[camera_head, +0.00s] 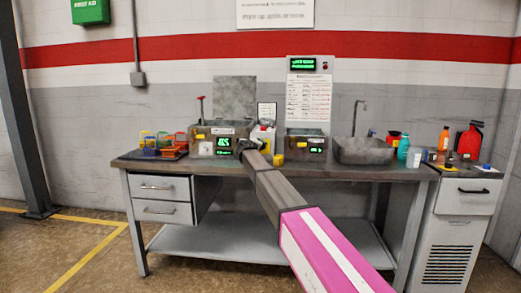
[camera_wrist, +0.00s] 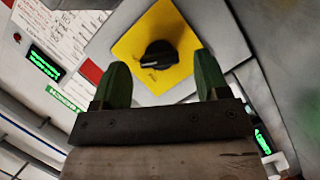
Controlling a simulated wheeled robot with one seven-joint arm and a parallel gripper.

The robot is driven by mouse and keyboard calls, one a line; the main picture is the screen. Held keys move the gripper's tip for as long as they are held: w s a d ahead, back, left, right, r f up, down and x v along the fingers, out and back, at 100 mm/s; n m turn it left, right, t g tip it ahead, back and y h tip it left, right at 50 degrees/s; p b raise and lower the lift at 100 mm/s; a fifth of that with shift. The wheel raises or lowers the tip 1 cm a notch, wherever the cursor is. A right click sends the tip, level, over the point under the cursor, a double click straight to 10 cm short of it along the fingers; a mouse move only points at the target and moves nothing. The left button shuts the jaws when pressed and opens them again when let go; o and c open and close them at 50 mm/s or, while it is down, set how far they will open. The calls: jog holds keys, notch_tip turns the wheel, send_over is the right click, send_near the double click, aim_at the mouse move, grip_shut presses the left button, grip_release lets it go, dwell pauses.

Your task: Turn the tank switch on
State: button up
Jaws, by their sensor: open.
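A black rotary switch knob (camera_wrist: 159,56) sits on a yellow plate (camera_wrist: 130,42) in the wrist view. My gripper (camera_wrist: 158,88) has its two green fingertips apart, one on each side of the knob, with a clear gap between them and it. I cannot tell how far the tips are from the plate in depth. In the head view my gripper (camera_head: 248,143) is at the bench, just right of the left metal tank (camera_head: 212,130) with its green display. My arm's end hides the knob there. The right tank (camera_head: 305,142) also has a green display.
A metal workbench (camera_head: 140,164) carries the tanks. Coloured baskets (camera_head: 165,141) stand at the left, a sink (camera_head: 365,151) at the right. Bottles, including a teal one (camera_head: 403,148), are past the sink. A white cabinet (camera_head: 463,198) stands at the far right.

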jog(key=v, duration=0.9)
jog(key=shift+s, duration=0.35)
jog(key=shift+r, duration=0.1)
jog(key=s+d+f+m+g, duration=0.1)
jog(key=s+d+f+g, duration=0.3)
jog(key=d+f, duration=0.45)
jog(key=s+d+f+m+g, duration=0.1)
jog(key=s+d+f+m, duration=0.1)
jog(key=s+d+f, duration=0.6)
jog(key=s+d+f+m+g, duration=0.1)
jog(key=s+d+f+g, duration=0.25)
jog(key=d+f, duration=0.4)
jog(key=s+d+f+m+g+y, duration=0.1)
jog(key=s+d+f+g+y, duration=0.1)
jog(key=s+f, duration=0.4)
jog(key=s+d+f+m+g+y, duration=0.1)
jog(key=s+d+f, duration=0.3)
jog(key=s, duration=0.8)
jog(key=s+d+f+m+g+y, duration=0.2)
jog(key=s+d+f+g+y, duration=0.1)
jog(key=s+f, duration=0.4)
jog(key=s, duration=0.2)
jog(key=shift+s+f, duration=0.3)
jog(key=shift+s, duration=0.05)
